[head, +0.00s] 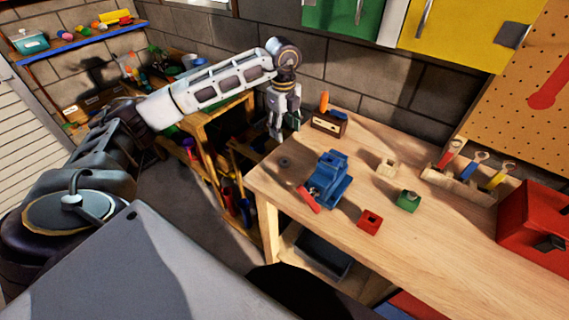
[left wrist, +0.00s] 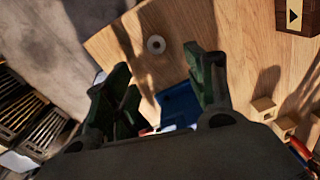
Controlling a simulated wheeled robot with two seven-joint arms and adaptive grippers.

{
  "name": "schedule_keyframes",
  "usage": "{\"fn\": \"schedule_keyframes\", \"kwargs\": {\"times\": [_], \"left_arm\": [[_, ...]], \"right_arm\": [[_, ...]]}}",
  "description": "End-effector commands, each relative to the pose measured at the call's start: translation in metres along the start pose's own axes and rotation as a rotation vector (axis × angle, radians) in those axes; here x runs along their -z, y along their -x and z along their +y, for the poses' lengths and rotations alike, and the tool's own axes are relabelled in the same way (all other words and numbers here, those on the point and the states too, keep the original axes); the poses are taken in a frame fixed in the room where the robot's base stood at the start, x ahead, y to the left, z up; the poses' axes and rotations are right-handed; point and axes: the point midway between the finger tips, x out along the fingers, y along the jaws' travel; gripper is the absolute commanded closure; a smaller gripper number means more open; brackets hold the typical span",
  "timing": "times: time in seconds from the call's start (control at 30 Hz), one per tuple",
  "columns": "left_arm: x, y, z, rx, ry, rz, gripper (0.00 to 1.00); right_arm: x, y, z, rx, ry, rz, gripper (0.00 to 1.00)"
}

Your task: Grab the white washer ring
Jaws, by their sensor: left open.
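The washer ring (head: 285,161) lies flat near the left end of the wooden workbench (head: 348,245). It looks small and grey in the head view, and pale grey with a dark centre hole in the left wrist view (left wrist: 156,44). My left gripper (head: 285,132) points down above the back left part of the bench, above and behind the ring in the head view. Its green-padded fingers (left wrist: 157,75) are spread and empty in the left wrist view, with the ring just beyond their tips. My right gripper is out of view.
A blue vise (head: 331,178) with a red handle stands right of the ring. A brown box (head: 328,123) is behind. Wooden (head: 386,165), green (head: 408,200) and red (head: 370,221) blocks, a wrench holder (head: 457,186) and a red toolbox (head: 535,225) are farther right.

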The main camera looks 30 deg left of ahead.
Motion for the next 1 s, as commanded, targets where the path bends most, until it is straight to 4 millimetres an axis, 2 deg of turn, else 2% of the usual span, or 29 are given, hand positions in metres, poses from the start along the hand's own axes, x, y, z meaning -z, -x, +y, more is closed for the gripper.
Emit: {"fn": "schedule_keyframes", "kwargs": {"times": [0.1, 0.3, 0.77, 1.0], "left_arm": [[-0.002, 0.0, 0.007, -0.029, 0.099, -0.012, 0.45], [-0.002, 0.0, 0.007, -0.029, 0.195, -0.013, 0.45], [-0.002, -0.002, 0.007, -0.029, 0.205, -0.012, 0.45], [-0.002, -0.022, 0.007, -0.031, 0.205, -0.011, 0.45]], "right_arm": [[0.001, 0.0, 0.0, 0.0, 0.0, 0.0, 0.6], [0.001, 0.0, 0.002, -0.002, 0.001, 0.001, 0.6], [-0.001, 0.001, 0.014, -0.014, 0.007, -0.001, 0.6], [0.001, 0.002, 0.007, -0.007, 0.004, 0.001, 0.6]]}}
